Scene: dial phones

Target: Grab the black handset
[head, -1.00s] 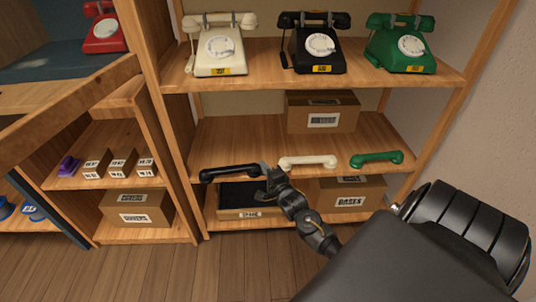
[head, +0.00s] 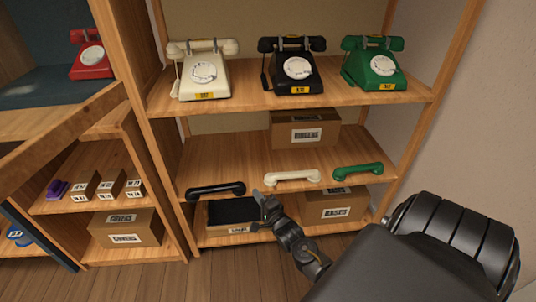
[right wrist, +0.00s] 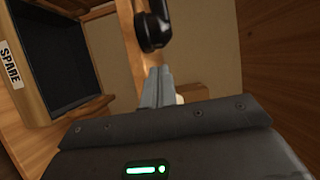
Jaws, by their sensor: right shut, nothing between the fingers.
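The black handset (head: 216,189) lies along the front of the middle shelf, left of the white handset (head: 292,177) and the green handset (head: 357,172). My right gripper (head: 258,195) is just right of the black handset's right end and slightly lower, apart from it in the head view. In the right wrist view its fingers (right wrist: 157,86) are together and empty. One rounded end of the black handset (right wrist: 152,32) shows just beyond the fingertips; the rest is cut off by the frame. My left gripper is not in view.
Cream (head: 203,70), black (head: 293,66) and green (head: 374,64) dial phones stand on the shelf above. A box (head: 304,130) sits behind the handsets. Below is an open dark bin labelled SPARE (right wrist: 60,50), beside another box (head: 333,206). A wooden upright (head: 157,180) borders the left.

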